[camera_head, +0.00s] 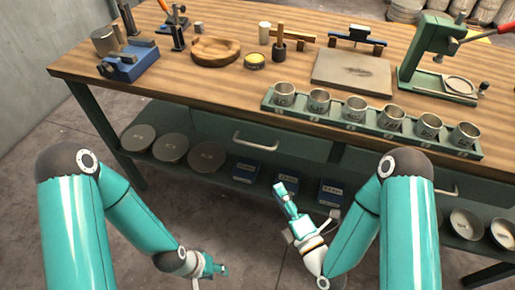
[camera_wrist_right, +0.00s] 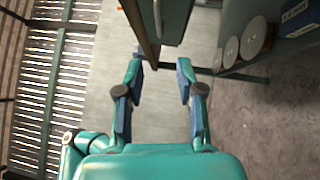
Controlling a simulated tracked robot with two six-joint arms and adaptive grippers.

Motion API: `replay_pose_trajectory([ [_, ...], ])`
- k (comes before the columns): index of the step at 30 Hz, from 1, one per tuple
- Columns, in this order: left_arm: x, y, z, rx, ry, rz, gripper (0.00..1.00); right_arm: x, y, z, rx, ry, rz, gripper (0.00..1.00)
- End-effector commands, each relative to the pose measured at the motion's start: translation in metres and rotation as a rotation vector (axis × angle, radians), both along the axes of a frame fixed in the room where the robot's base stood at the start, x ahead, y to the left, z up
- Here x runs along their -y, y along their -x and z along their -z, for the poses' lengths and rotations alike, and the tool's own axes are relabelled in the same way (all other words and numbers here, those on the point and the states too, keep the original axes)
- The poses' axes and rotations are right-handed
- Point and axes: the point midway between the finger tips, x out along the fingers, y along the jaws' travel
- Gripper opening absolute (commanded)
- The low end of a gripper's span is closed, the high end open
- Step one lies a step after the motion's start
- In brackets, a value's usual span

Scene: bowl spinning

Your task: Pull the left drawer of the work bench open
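The left drawer (camera_head: 290,140) is a dark green front under the wooden top of the work bench (camera_head: 230,93). It looks shut, with a pale bar handle (camera_head: 256,143) across it. My right gripper (camera_head: 288,200) is in front of the bench, to the right of and lower than this handle in the head view. In the right wrist view its two fingers (camera_wrist_right: 160,75) are apart with nothing between them. A handle (camera_wrist_right: 157,15) on a green front shows beyond them, apart from the fingers. My left gripper (camera_head: 218,268) is low over the floor; its opening is unclear.
A green rack of metal cups (camera_head: 355,108) lies along the top's front edge. The lower shelf holds round metal discs (camera_head: 172,147) and blue boxes (camera_head: 246,169). A second drawer handle (camera_head: 445,190) is partly behind my right arm. The floor before the bench is clear.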

Motion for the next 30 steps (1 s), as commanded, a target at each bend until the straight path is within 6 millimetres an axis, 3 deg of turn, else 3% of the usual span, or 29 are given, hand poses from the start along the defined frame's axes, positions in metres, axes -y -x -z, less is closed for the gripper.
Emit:
replay_pose_trajectory([
  [7, 0.0, 0.0, 0.0, 0.001, 0.0, 0.0, 0.4, -0.013, -0.025, -0.005, 0.013, 0.005, 0.001, 0.37],
  [12, 0.0, 0.0, 0.035, -0.001, 0.0, 0.0, 0.4, -0.015, -0.033, 0.003, 0.014, 0.017, -0.005, 0.37],
  [27, 0.0, 0.0, 0.113, 0.0, 0.0, 0.0, 0.4, -0.023, -0.047, -0.002, 0.011, 0.0, 0.005, 0.37],
  [28, 0.0, 0.0, 0.1, -0.001, 0.0, -0.001, 0.4, -0.028, -0.055, -0.011, 0.008, 0.002, 0.004, 0.37],
  [30, 0.0, 0.0, 0.093, 0.0, 0.0, 0.0, 0.4, -0.036, -0.069, -0.015, 0.007, 0.002, 0.003, 0.37],
])
